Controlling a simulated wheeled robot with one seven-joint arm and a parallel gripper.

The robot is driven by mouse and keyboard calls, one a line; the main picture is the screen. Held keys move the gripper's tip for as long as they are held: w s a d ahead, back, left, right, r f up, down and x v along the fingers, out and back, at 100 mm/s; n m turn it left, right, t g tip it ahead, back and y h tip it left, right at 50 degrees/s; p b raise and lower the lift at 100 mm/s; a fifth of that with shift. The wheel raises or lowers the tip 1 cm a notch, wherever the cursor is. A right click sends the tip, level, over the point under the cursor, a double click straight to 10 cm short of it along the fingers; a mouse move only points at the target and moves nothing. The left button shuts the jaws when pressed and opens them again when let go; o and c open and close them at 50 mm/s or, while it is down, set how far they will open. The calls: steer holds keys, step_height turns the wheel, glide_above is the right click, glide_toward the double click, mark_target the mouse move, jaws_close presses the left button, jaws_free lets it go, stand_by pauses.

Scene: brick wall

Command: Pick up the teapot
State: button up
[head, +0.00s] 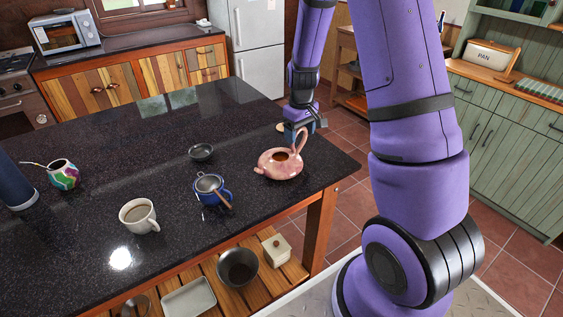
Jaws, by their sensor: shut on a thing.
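The pink teapot (279,166) is at the right part of the dark countertop, near its front edge. Its top opening shows, and its handle rises at the right. My gripper (298,136) comes down from above and is shut on the teapot's handle. The fingertips are small and partly hidden by the gripper body. I cannot tell whether the teapot's base touches the counter. A small round tan piece, perhaps the lid, shows just behind the gripper.
On the counter (120,180) stand a blue cup with a strainer (212,189), a white coffee mug (138,215), a small dark bowl (201,152), a colourful gourd cup (63,174) and a dark bottle (14,184). The counter's middle and back are clear.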

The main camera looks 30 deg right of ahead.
steer(key=shift+c, duration=0.7)
steer(key=shift+r, duration=0.25)
